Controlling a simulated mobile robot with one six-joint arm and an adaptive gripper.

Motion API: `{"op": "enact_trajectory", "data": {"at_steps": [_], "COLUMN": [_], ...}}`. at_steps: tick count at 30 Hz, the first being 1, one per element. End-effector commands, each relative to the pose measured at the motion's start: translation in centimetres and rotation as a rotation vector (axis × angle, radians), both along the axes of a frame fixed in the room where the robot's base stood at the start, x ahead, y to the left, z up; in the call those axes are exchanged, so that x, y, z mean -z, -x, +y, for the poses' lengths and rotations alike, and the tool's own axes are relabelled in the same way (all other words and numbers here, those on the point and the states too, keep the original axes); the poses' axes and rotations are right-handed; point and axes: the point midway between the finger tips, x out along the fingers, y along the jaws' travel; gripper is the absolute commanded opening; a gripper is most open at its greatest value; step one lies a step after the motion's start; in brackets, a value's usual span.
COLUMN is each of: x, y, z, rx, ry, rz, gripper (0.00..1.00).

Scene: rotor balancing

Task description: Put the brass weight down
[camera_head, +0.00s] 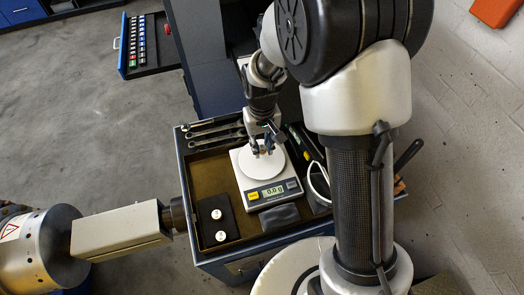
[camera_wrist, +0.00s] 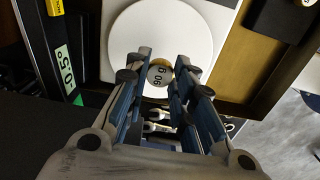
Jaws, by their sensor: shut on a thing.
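The brass weight (camera_wrist: 160,75) is small and round, with a pale, number-marked top and a brass-yellow edge. My gripper (camera_wrist: 164,80) is shut on it, one finger on each side, over the white round pan (camera_wrist: 190,30) of the scale. In the head view my gripper (camera_head: 263,149) points down over the pan (camera_head: 262,168); the weight is mostly hidden by the fingers there. The scale display (camera_head: 273,191) appears to read 0.0 g. The gap between weight and pan is hard to judge.
The scale stands in a brown-lined tray (camera_head: 212,177) on a blue cabinet. A black block (camera_head: 217,220) with two pale discs lies at left. Wrenches (camera_head: 217,133) lie along the back. A cream machine arm (camera_head: 121,231) reaches in from the left. Tools crowd the right side.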

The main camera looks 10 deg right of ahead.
Motion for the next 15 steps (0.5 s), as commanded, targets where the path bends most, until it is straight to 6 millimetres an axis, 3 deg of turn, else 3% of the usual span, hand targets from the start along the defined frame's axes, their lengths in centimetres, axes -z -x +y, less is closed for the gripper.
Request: {"op": "enact_trajectory", "data": {"at_steps": [6,15], "x": [3.4,3.5], "y": [0.1,0.0], "z": [0.0,0.0], "rx": [0.0,0.0], "ry": [0.001,0.0], "rz": [0.004,0.001], "gripper": [0.0,0.0]}}
